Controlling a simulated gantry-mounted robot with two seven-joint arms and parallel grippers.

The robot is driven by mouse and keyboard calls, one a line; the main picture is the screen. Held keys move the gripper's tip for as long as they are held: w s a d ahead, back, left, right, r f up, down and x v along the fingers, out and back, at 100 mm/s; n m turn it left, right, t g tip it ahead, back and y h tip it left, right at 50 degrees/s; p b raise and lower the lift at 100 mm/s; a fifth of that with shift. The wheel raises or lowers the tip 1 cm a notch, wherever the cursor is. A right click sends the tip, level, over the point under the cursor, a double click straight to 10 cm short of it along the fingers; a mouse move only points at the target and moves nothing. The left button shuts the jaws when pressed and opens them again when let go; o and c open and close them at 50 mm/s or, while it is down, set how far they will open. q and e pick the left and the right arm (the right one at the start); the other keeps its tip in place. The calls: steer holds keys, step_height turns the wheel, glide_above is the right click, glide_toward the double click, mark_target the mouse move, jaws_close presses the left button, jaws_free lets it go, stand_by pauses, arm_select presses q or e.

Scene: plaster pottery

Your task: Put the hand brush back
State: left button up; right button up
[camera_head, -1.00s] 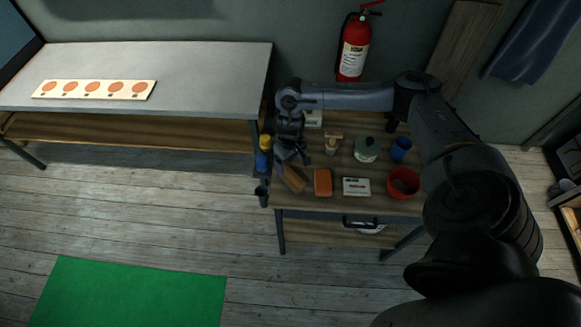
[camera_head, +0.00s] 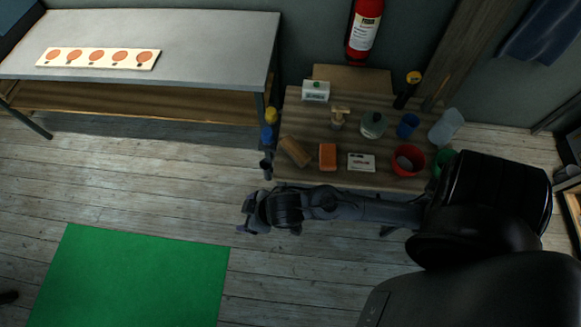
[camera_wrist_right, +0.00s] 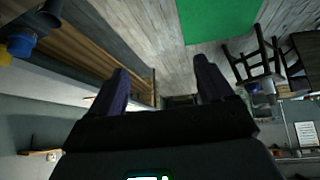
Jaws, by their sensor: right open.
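A slanted brown block (camera_head: 295,151), which seems to be the hand brush, lies at the left front corner of the wooden cart top (camera_head: 330,180); its bristles cannot be made out. My right gripper (camera_head: 250,212) hangs in front of the cart's left front corner, over the floor and apart from the block. In the right wrist view its two fingers (camera_wrist_right: 163,82) stand wide apart with nothing between them. My left gripper is not in view.
The cart holds an orange block (camera_head: 328,157), a white box (camera_head: 361,162), a red bowl (camera_head: 409,161), a blue cup (camera_head: 407,126) and a lidded jar (camera_head: 373,125). Bottles (camera_head: 268,124) hang at its left side. A grey table (camera_head: 200,50) and green mat (camera_head: 130,277) stand left.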

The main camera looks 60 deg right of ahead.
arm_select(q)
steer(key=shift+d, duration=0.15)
arm_select(e)
steer(key=s+d+g, duration=0.1)
steer(key=s+d, duration=0.1)
steer(key=s, duration=0.3)
steer(key=s+d+m+g+h, duration=0.1)
steer(key=s+d+g, duration=0.1)
steer(key=s+d, duration=0.1)
steer(key=shift+s+d, duration=0.25)
steer(key=shift+s, duration=0.6)
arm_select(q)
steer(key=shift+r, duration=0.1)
